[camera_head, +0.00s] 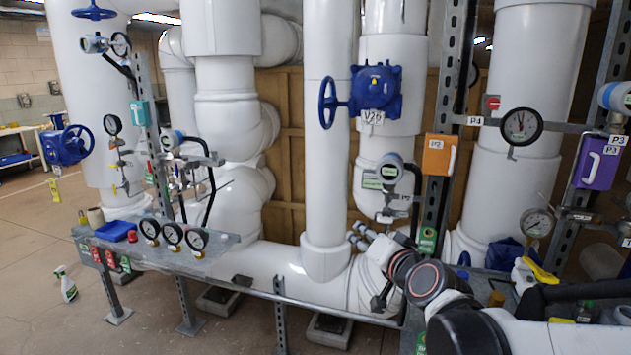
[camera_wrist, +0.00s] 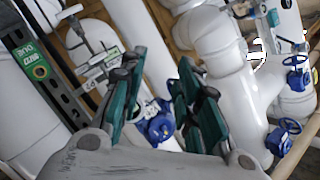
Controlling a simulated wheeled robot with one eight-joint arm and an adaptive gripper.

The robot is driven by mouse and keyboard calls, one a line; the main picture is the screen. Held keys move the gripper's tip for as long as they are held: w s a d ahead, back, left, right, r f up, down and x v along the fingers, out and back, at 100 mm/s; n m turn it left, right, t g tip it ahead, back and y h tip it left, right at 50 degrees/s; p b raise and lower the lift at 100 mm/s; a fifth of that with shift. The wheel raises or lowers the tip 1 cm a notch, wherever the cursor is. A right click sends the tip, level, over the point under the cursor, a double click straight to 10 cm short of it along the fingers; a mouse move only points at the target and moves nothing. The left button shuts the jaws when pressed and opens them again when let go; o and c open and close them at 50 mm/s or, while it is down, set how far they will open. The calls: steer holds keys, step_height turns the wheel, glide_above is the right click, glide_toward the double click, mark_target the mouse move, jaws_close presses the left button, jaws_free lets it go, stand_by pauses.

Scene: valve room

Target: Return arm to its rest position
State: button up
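My arm reaches in from the lower right in the head view, bent low in front of the white pipes. Its far end is by the pipe base near the middle. My gripper (camera_wrist: 158,78) shows in the wrist view with its two teal-padded fingers spread apart and nothing between them. A blue valve (camera_wrist: 160,128) shows in the gap between the fingers, farther off and not touched. In the head view my gripper's fingers are too hard to make out to judge their opening.
Large white pipes (camera_head: 325,130) stand close ahead, with the blue valve V26 (camera_head: 376,92). A metal shelf with gauges (camera_head: 172,236) is at left. An orange box (camera_head: 439,154), a purple box (camera_head: 597,162) and pressure gauge (camera_head: 521,126) are at right. Open floor lies lower left.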

steer(key=s+d+f+n+g+h, duration=0.1)
steer(key=s+d+f+g, duration=0.1)
steer(key=s, duration=0.6)
steer(key=s+d+f+n+g+h, duration=0.1)
steer(key=s+d+f+n+g, duration=0.1)
steer(key=s, duration=0.7)
steer(key=s+d+f+n+g+h, duration=0.2)
steer(key=s+d+f, duration=0.3)
steer(key=s, duration=0.4)
steer(key=shift+g, duration=0.9)
steer(key=shift+o, duration=0.6)
steer(key=shift+d, duration=0.1)
